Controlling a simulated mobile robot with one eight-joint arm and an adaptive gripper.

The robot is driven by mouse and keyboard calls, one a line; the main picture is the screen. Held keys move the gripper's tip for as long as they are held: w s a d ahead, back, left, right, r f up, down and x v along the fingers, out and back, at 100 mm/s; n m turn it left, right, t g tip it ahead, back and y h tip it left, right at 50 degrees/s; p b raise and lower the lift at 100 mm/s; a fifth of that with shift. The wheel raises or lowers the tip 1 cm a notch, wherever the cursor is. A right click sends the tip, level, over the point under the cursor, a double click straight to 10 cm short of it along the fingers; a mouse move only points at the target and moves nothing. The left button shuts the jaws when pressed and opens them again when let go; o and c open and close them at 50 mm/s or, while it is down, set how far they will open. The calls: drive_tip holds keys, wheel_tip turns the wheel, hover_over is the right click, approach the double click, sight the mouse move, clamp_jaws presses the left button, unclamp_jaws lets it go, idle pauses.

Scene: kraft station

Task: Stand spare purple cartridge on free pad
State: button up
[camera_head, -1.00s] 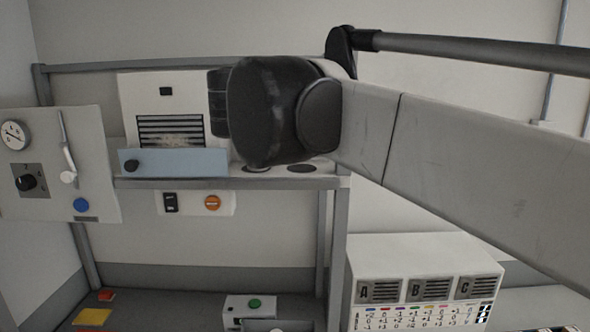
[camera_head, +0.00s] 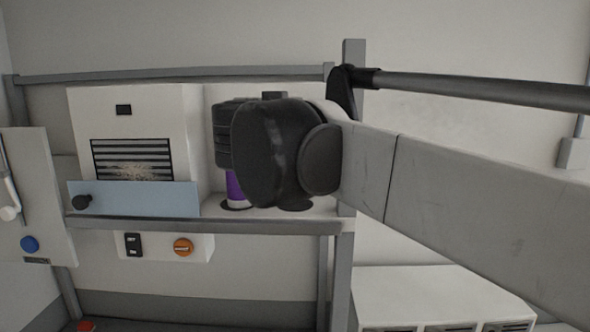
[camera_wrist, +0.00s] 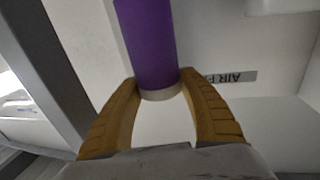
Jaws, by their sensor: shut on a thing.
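The purple cartridge (camera_wrist: 147,40) is gripped near its pale end between the two tan fingers of my gripper (camera_wrist: 159,77) in the wrist view. In the head view the cartridge (camera_head: 235,186) shows upright below my dark wrist, which hides its upper part. Its pale lower end is at a dark round pad (camera_head: 229,207) on the shelf; I cannot tell whether it touches. A second dark round pad (camera_head: 296,208) is to its right, partly hidden by my wrist. My fingers are hidden in the head view.
A white box (camera_head: 150,112) with a grille and blue front panel stands left on the shelf (camera_head: 280,227). A grey upright (camera_head: 343,270) stands right of the pads. A labelled wall (camera_wrist: 215,35) is close in the wrist view.

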drive_tip(key=shift+s+a+f, duration=0.25)
drive_tip(key=shift+s+f, duration=0.55)
drive_tip(key=shift+f, duration=0.25)
drive_tip(key=f, duration=0.2)
drive_tip(key=w+f+p, duration=0.1)
drive_tip(key=f, duration=0.1)
drive_tip(key=shift+d+f, duration=0.15)
drive_tip(key=shift+f, duration=0.15)
drive_tip(key=shift+s, duration=0.25)
drive_tip(key=shift+w+f, duration=0.15)
drive_tip(key=shift+f, duration=0.05)
drive_tip(key=o, duration=1.4)
drive_tip(key=shift+r, duration=0.15)
